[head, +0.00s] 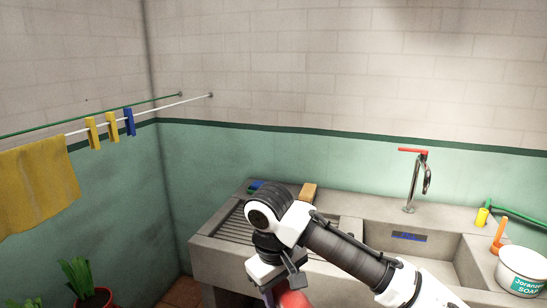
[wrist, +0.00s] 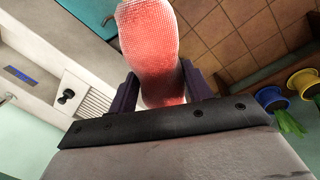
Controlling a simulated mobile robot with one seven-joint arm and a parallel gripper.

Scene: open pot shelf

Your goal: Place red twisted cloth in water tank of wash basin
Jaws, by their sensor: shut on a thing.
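My gripper (head: 281,296) is at the bottom of the head view, in front of the wash basin's near edge. It is shut on the red twisted cloth (head: 295,299), which is mostly cut off there. In the wrist view the cloth (wrist: 150,45) is a pale red, meshed roll between the two dark fingers of my gripper (wrist: 161,88), reaching past them. The grey concrete wash basin (head: 222,252) has a ribbed washboard on the left and a sunken tank (head: 425,250) on the right, under a red-handled tap. My arm covers part of the basin.
A yellow-brown block (head: 308,192) and a blue item (head: 256,185) lie at the basin's back edge. A white soap tub (head: 521,272) and an orange-handled tool (head: 499,236) stand right of the tank. Potted plants (head: 92,296) are at lower left.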

